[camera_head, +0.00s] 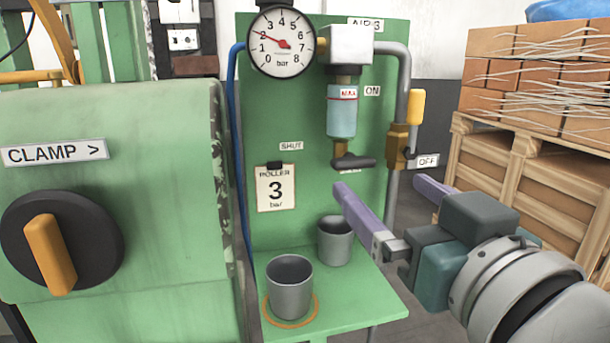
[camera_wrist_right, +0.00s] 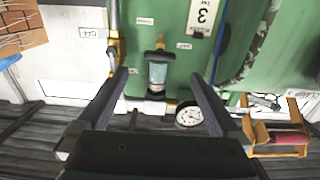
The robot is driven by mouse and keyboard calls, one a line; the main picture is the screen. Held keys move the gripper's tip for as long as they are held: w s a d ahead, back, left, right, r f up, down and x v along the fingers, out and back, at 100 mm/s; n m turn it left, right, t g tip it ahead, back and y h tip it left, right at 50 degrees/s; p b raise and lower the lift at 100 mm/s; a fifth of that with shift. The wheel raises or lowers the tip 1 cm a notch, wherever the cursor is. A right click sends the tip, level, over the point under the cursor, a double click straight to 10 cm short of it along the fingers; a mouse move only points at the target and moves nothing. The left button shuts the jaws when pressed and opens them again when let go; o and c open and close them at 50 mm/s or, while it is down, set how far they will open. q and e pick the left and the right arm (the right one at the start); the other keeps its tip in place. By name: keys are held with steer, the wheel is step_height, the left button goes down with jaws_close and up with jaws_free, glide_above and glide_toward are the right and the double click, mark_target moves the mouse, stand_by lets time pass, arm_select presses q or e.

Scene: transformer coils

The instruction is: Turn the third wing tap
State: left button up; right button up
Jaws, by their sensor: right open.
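The black wing tap (camera_head: 353,161) sits under the clear filter bowl (camera_head: 341,118) on the green panel. Its wings lie roughly level across the picture in the head view. In the right wrist view, which is upside down, the tap (camera_wrist_right: 160,44) shows above the bowl (camera_wrist_right: 157,75). My right gripper (camera_head: 380,187) is open and empty, its two purple-grey fingers wide apart. In the head view it appears just below the tap and apart from it. In the wrist view the fingers (camera_wrist_right: 160,75) stand either side of the bowl and tap. My left gripper is out of view.
A gauge (camera_head: 283,41) reads about 2 bar; a card (camera_head: 275,189) says 3 bar. A yellow-handled valve (camera_head: 416,107) is right of the tap. Two grey cups (camera_head: 289,287) (camera_head: 335,241) stand on the green shelf (camera_head: 365,296). A crate of bricks (camera_head: 540,180) is at right.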

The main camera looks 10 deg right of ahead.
mark_target(356, 165)
steer(key=w, duration=0.7)
steer(key=shift+w+a, duration=0.15)
steer(key=shift+w, duration=0.05)
steer(key=shift+c, duration=0.2)
steer(key=c, duration=1.3)
